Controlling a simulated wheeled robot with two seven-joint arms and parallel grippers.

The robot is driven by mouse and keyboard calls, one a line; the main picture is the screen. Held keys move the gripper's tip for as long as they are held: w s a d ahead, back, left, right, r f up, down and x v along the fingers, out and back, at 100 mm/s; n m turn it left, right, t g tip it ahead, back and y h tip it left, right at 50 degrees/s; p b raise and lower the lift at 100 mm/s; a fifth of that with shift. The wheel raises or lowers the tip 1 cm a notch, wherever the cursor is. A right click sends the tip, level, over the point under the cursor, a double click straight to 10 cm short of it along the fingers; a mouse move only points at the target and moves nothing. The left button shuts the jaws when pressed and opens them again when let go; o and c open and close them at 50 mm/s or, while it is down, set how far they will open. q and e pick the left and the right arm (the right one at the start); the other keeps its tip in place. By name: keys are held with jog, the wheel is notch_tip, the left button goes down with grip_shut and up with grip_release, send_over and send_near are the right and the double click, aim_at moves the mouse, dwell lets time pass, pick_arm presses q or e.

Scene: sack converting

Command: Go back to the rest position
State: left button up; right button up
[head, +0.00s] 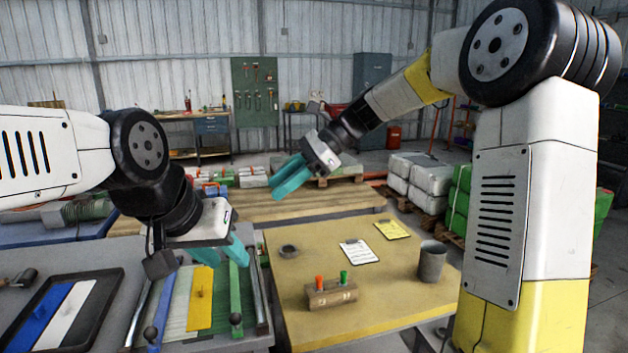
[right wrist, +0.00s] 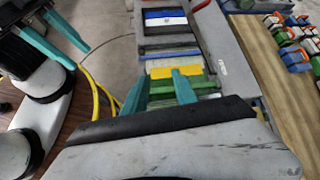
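My left gripper (head: 222,252) hangs low over the grey bench at the left, above the frame of coloured strips. Its teal fingers are apart with nothing seen between them; they also show apart at the upper left of the right wrist view (right wrist: 62,40). My right gripper (head: 283,178) is raised in mid-air beyond the yellow-topped table, angled down to the left. In the right wrist view its two teal fingers (right wrist: 160,90) are apart and empty. No object is held by either gripper.
The yellow-topped table (head: 300,265) bears a wooden block (head: 331,297) with red and green pegs, a grey cup (head: 432,262) and two clipboards. The bench has a dark tray (head: 110,285) with blue and white strips and a yellow strip (head: 200,300). Wrapped bales (head: 430,178) stand behind.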

jog(key=s+d+f+n+t+h, duration=0.2)
jog(key=s+d+n+t+h, duration=0.1)
jog(key=s+d+n, duration=0.4)
jog(key=s+d+f+n+t+h, duration=0.2)
jog(key=s+d+n+t+h, duration=0.2)
jog(key=s+d+n, duration=0.3)
jog(key=s+d, duration=0.5)
jog(key=d, duration=0.2)
jog(key=shift+s+f+h, duration=0.3)
jog(key=shift+s+h, duration=0.1)
